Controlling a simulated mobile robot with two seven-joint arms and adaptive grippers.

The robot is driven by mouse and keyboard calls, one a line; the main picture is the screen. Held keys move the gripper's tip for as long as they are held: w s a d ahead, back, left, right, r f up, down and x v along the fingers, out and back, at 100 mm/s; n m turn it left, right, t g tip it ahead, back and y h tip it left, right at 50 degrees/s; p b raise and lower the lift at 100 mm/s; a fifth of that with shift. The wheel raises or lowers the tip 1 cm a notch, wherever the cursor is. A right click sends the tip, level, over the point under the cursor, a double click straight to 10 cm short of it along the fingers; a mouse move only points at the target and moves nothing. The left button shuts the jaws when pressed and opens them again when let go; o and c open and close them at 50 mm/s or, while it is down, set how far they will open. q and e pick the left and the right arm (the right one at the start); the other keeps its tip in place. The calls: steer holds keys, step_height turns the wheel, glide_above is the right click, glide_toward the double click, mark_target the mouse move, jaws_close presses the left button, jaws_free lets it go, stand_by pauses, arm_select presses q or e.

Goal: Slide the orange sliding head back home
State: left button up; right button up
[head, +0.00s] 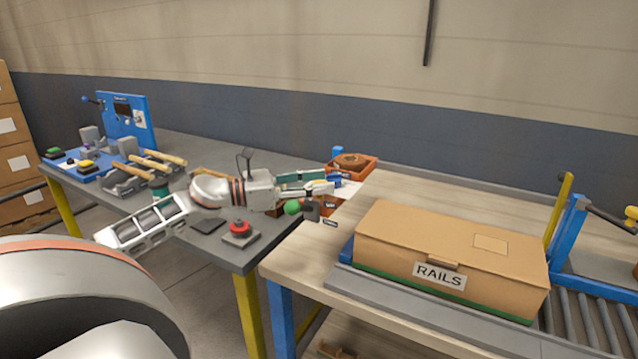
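My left gripper (322,188) reaches in from the left over the right end of the dark grey bench, fingers pointing right. Its fingers are small and overlap other parts, so I cannot tell whether they are open or shut. Just below them are a green ball knob (292,207) and a dark grey block (311,211). Small orange-brown surfaces (329,209) show beside the block, largely hidden by the gripper; I cannot tell for certain whether they are the sliding head. My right gripper is not in view.
An orange bin (369,165) with a brown round part stands behind the gripper. A red button (240,228) sits in front of my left arm. A cardboard box marked RAILS (450,250) stands on the wooden bench at right. Wooden-handled tools (157,162) lie at left.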

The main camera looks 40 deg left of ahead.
arm_select(q)
steer(key=shift+d, duration=0.15)
steer(key=v, duration=1.2)
stand_by(0.6)
